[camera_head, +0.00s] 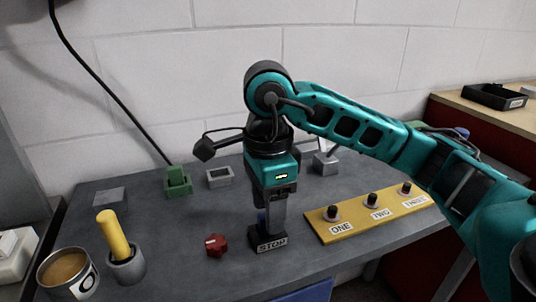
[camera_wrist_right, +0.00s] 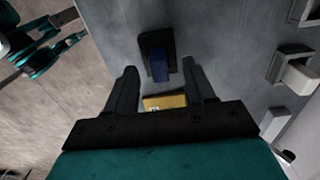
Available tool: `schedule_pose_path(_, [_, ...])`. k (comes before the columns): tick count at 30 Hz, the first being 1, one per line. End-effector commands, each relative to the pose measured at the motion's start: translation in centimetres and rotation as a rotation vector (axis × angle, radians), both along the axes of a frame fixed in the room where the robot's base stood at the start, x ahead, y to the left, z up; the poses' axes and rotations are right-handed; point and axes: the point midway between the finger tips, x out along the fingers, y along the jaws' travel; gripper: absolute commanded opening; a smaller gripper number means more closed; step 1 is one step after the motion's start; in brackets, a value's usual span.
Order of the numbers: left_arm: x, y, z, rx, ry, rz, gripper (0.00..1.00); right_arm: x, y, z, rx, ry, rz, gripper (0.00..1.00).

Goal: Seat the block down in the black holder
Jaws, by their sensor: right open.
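My right gripper (camera_head: 272,212) points down over the black holder (camera_head: 270,243) with a white label, near the front middle of the table. The blue block (camera_head: 261,217) shows only as a sliver beside the fingers in the head view. In the right wrist view, the blue block (camera_wrist_right: 159,69) stands up from the black holder (camera_wrist_right: 152,41). The right gripper (camera_wrist_right: 158,68) is open, with one finger on each side of the block and visible gaps between. How deep the block sits is hard to tell. My left gripper is not in view.
A yellow board (camera_head: 371,211) with three dark knobs lies right of the holder. A red knob (camera_head: 216,245) is close on its left. Farther left are a yellow cylinder (camera_head: 113,234) in a grey cup and a can (camera_head: 85,280). A green block (camera_head: 177,177) stands behind.

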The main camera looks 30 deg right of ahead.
Motion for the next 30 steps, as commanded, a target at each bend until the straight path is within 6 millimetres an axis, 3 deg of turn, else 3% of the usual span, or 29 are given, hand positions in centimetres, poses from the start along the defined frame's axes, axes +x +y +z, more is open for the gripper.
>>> schedule_pose_path(1, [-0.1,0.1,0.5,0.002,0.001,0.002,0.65,0.1,0.0,1.8,0.000,-0.006,0.000,0.54])
schedule_pose_path(3, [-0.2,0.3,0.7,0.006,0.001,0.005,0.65,0.1,0.0,3.6,-0.001,-0.007,0.000,0.54])
schedule_pose_path(12, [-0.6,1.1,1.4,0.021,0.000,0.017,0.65,0.0,0.0,8.9,-0.001,-0.003,0.000,0.54])
schedule_pose_path(18, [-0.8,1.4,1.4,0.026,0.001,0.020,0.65,0.0,0.0,10.4,0.000,0.000,0.000,0.54])
schedule_pose_path(30, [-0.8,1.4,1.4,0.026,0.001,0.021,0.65,0.0,0.0,10.5,0.000,0.002,0.000,0.54])
